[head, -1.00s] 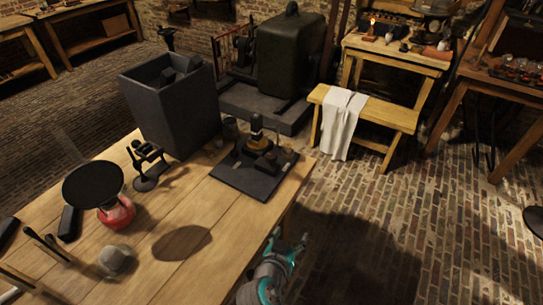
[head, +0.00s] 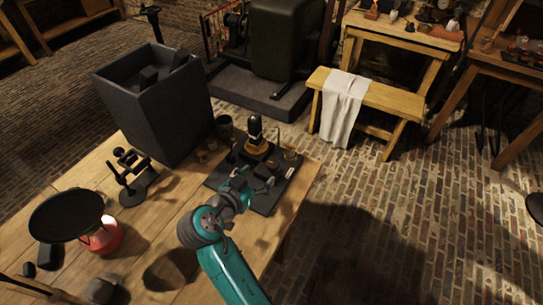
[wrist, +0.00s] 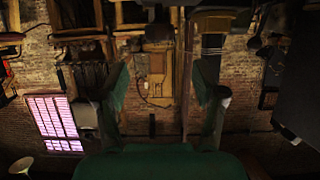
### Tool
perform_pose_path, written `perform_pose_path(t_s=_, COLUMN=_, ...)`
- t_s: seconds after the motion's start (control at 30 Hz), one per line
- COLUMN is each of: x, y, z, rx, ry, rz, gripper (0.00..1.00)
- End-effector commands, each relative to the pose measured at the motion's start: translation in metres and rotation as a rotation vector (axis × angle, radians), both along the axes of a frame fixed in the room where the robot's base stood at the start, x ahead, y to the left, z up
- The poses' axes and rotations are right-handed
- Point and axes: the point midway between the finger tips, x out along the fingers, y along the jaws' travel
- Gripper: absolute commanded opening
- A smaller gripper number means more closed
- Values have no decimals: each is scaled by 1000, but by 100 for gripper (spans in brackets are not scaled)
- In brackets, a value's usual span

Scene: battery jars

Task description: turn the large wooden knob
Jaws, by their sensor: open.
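A dark square board (head: 226,180) lies near the table's right end and carries an instrument. On it stands an upright black piece (head: 255,128) with an amber-brown collar (head: 256,148) at its foot. I cannot tell surely which part is the large wooden knob; small brownish parts sit around the collar. My gripper (head: 238,182) is above the board's near edge, in front of the upright piece, and covers part of the board. In the wrist view its two fingers (wrist: 161,85) are apart with nothing between them; only a distant brick wall and furniture show there.
A tall grey open bin (head: 150,105) stands behind and left of the board. A small dark stand (head: 133,178), a black disc (head: 66,215) and a red pot (head: 103,238) are on the left of the wooden table (head: 185,205).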

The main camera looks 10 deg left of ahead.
Motion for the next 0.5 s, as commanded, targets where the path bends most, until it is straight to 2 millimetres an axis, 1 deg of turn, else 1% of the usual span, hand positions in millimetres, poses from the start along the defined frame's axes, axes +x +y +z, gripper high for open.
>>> perform_pose_path(t_s=0.3, x=47, y=-18, z=-21, rx=0, ry=1, rz=-3, gripper=70)
perform_pose_path(t_s=0.5, x=72, y=-27, z=-32, rx=-1, ry=0, rz=-2, gripper=70)
